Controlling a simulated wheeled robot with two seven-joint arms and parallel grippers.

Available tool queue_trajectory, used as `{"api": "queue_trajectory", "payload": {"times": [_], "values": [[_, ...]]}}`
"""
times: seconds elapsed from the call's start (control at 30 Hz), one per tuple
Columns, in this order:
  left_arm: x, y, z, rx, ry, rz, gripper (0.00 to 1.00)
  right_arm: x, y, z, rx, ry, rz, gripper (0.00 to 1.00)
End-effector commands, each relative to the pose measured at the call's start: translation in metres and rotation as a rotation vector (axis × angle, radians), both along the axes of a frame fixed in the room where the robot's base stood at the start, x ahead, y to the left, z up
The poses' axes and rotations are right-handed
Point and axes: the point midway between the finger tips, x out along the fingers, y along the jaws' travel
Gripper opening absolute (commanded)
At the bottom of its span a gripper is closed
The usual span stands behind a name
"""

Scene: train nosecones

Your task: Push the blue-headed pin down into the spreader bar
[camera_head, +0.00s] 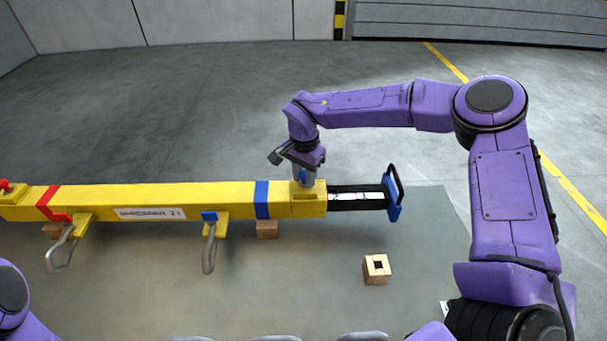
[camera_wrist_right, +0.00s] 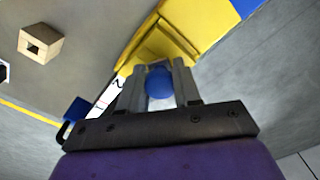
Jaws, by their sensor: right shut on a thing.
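The yellow spreader bar (camera_head: 150,197) lies across the left and middle of the head view, with a red band and a blue band around it. My right gripper (camera_head: 304,180) points down at the raised yellow block near the bar's right end. In the right wrist view my right gripper (camera_wrist_right: 160,88) is shut on the blue-headed pin (camera_wrist_right: 159,80), whose round blue head sits between the two fingers. The pin's shank is hidden, so its depth in the bar cannot be told. My left gripper is not in view; only part of my left arm shows at the lower left.
A black sliding section (camera_head: 345,198) with a blue end plate (camera_head: 395,200) and black handle extends from the bar's right end. A wooden block with a square hole (camera_head: 377,269) stands in front. Wooden supports (camera_head: 267,229) and hooks (camera_head: 209,248) are under the bar. A red-headed pin (camera_head: 5,184) is far left.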

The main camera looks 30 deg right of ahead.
Motion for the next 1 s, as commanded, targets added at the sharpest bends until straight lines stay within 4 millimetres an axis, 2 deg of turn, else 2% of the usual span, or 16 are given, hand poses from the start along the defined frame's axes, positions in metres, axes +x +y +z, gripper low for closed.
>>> {"api": "queue_trajectory", "payload": {"times": [0.47, 0.5, 0.6, 0.87, 1.0], "values": [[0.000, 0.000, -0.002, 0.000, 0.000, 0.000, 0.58, 0.000, 0.000, -0.004, 0.000, -0.001, 0.000, 0.00], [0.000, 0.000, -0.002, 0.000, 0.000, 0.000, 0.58, 0.000, 0.000, -0.004, 0.000, 0.000, 0.000, 0.36], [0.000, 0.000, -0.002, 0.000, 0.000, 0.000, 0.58, 0.000, 0.000, -0.004, 0.000, 0.000, 0.000, 0.62], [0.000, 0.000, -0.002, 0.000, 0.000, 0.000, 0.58, 0.000, 0.000, -0.004, 0.000, 0.000, 0.000, 0.62], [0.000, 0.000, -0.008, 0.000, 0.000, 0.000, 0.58, 0.001, 0.000, 0.011, 0.000, -0.004, -0.001, 0.62]]}}
